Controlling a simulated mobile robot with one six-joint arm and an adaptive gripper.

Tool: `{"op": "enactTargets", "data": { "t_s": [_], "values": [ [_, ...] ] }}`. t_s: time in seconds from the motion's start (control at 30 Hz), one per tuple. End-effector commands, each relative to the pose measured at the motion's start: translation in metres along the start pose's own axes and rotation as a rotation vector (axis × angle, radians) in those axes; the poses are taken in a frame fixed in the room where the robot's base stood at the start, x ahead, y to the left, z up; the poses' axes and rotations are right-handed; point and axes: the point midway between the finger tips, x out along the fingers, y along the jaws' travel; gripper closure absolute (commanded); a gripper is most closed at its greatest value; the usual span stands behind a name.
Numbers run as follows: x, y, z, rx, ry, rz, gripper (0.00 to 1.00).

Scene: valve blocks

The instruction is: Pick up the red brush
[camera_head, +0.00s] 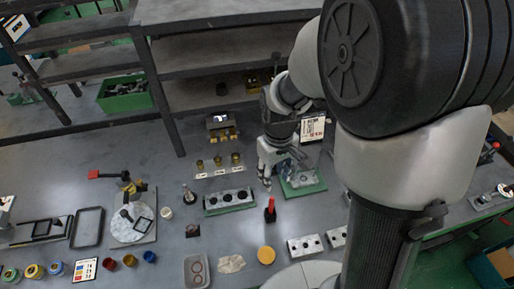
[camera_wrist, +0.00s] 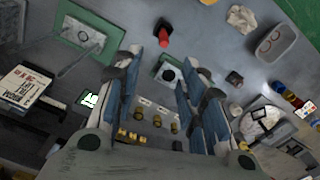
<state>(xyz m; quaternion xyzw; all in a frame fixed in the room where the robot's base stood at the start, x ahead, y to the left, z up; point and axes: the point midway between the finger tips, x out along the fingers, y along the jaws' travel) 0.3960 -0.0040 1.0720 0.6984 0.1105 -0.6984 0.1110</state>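The red brush (camera_head: 270,204) stands on the grey table with its red handle up and a dark lower part, near the middle of the head view. In the wrist view the brush (camera_wrist: 163,39) shows at the top centre, beyond the fingertips. My gripper (camera_head: 279,170) is above the table, farther back than the brush and apart from it. In the wrist view my gripper (camera_wrist: 162,62) has its fingers spread wide with nothing held between them.
A grey valve block (camera_head: 229,201) with holes lies left of the brush. A green tray (camera_head: 303,183) is to the right, behind it. A yellow disc (camera_head: 266,255) and white blocks (camera_head: 305,246) lie in front. Shelves (camera_head: 215,55) stand at the back.

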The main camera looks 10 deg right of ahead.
Motion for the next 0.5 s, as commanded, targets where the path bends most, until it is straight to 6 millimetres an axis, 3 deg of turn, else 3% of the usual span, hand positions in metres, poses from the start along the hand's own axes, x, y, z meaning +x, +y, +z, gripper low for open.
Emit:
{"op": "enactTargets", "data": {
  "t_s": [0.5],
  "values": [
    [0.104, -0.001, 0.001, 0.0, -0.005, -0.002, 0.62]
  ]
}}
